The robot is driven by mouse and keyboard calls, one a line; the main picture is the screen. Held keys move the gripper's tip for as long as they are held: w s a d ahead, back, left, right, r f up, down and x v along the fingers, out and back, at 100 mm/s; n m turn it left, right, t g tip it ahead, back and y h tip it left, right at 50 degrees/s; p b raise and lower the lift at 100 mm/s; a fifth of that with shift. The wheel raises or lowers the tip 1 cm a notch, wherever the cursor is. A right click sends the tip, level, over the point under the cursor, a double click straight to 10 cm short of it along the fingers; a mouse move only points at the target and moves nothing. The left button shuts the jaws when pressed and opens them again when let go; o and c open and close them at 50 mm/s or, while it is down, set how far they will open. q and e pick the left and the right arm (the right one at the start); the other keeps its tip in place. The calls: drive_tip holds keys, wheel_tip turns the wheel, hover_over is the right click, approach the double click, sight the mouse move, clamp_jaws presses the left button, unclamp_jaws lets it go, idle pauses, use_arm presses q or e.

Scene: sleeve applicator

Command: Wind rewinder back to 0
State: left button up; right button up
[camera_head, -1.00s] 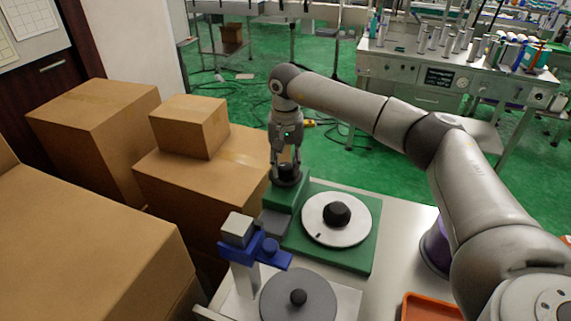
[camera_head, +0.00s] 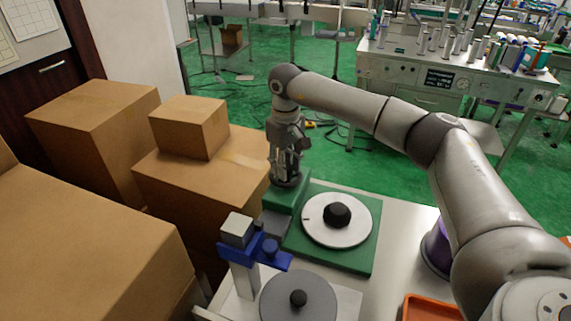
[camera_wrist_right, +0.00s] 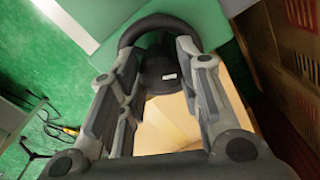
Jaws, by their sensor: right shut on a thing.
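The rewinder has a green base (camera_head: 369,235) with a white dial (camera_head: 318,233) and a black centre knob (camera_head: 337,214). A small dark mark sits at the dial's left edge. A raised green block (camera_head: 293,198) at the base's back left carries another black knob, which shows in the right wrist view (camera_wrist_right: 160,72). My right gripper (camera_head: 287,176) points down over this block. In the right wrist view its fingers (camera_wrist_right: 162,60) are around the black knob, shut on it. In the head view the fingers hide most of that knob. My left gripper is not in view.
A grey disc (camera_head: 315,297) and a blue clamp on a post (camera_head: 245,252) stand in front. Cardboard boxes (camera_head: 198,183) crowd the left. An orange tray (camera_head: 430,308) and a purple thing (camera_head: 434,247) sit to the right.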

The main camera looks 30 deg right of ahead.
drive_tip(key=shift+w+r+n, duration=0.1)
drive_tip(key=shift+r+n, duration=0.05)
drive_tip(key=shift+n, duration=0.15)
drive_tip(key=o, duration=1)
wheel_tip(320, 180, up, 12)
drive_tip(key=shift+f, duration=0.1)
idle(0.3)
